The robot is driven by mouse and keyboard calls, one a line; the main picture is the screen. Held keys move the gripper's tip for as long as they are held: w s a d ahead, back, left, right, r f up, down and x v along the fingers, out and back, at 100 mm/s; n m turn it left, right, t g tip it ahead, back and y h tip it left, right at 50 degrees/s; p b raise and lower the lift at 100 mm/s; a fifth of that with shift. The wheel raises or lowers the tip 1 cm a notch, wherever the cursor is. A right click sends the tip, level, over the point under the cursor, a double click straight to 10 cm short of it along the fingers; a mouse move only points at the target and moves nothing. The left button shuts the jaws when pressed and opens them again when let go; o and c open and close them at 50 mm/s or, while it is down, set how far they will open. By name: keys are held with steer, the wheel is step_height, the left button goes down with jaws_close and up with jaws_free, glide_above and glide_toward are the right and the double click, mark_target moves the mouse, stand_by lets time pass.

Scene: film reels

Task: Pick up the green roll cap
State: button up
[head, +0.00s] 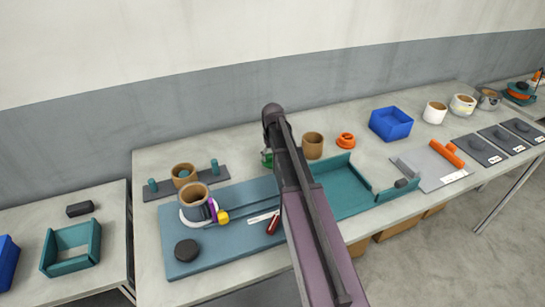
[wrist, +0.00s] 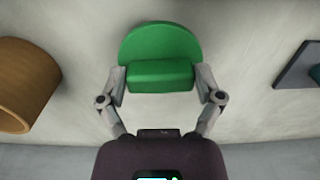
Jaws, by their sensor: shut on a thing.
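The green roll cap (wrist: 160,60) is in the middle of the wrist view, with a round back part and a block-like front part. My gripper (wrist: 160,82) is shut on the block part, one finger against each side. I cannot tell from the wrist view whether the cap touches the table. In the head view only a small part of the green cap (head: 267,160) shows beside my arm. My arm hides the rest of it and my fingers there.
A brown roll (head: 313,146) stands just right of my arm, with an orange cap (head: 346,140) beyond it. A grey plate with teal pegs (head: 155,190) lies to the left. A teal tray (head: 345,205) and blue bin (head: 391,123) are to the right.

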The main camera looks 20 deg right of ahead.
steer(key=shift+r+p, duration=4.4)
steer(key=shift+r, duration=0.2)
steer(key=shift+s, duration=0.15)
